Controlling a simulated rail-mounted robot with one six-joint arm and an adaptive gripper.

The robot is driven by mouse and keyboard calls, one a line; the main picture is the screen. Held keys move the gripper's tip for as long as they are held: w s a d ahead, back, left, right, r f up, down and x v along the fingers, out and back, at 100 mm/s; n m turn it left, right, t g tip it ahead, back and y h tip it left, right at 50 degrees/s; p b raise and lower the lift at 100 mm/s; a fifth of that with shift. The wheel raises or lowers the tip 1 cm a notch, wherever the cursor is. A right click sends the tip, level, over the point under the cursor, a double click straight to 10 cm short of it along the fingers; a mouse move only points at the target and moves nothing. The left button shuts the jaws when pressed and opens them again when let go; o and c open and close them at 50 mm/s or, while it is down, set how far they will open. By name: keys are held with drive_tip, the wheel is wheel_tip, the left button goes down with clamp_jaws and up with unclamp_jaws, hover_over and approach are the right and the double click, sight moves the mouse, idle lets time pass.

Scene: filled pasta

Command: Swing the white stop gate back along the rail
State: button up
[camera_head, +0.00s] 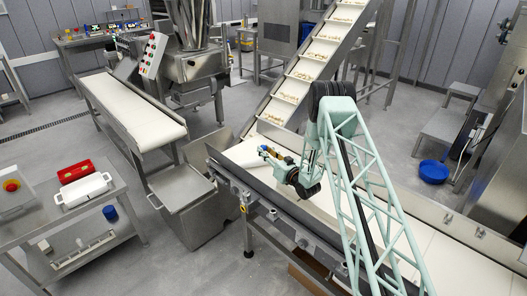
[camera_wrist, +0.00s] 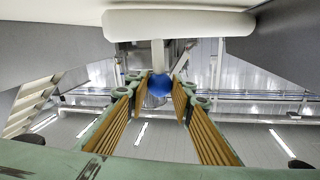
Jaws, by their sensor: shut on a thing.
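The white stop gate (camera_wrist: 180,22) shows in the wrist view as a rounded white bar across the top, with a short pale stem and a blue knob (camera_wrist: 158,84) below it. My gripper (camera_wrist: 157,88) has its two brown-padded fingers on either side of the blue knob, closed on it at their tips.
The white conveyor belt (camera_head: 470,258) runs to the lower right, and an inclined conveyor (camera_head: 316,62) carrying pasta comes down to it. Another belt (camera_head: 130,108) stands at the left. A steel table (camera_head: 105,207) holds a red case (camera_head: 75,171) and a white container (camera_head: 83,189).

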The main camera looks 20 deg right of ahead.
drive_tip(key=shift+a, duration=0.2)
drive_tip(key=o, duration=1.2)
drive_tip(key=shift+a, duration=0.15)
drive_tip(key=shift+c, duration=0.2)
drive_tip(key=shift+r, duration=0.1)
drive_tip(key=shift+d+r, duration=0.2)
drive_tip(key=shift+r, duration=0.35)
drive_tip(key=shift+a+r, duration=0.1)
drive_tip(key=shift+r, duration=4.2)
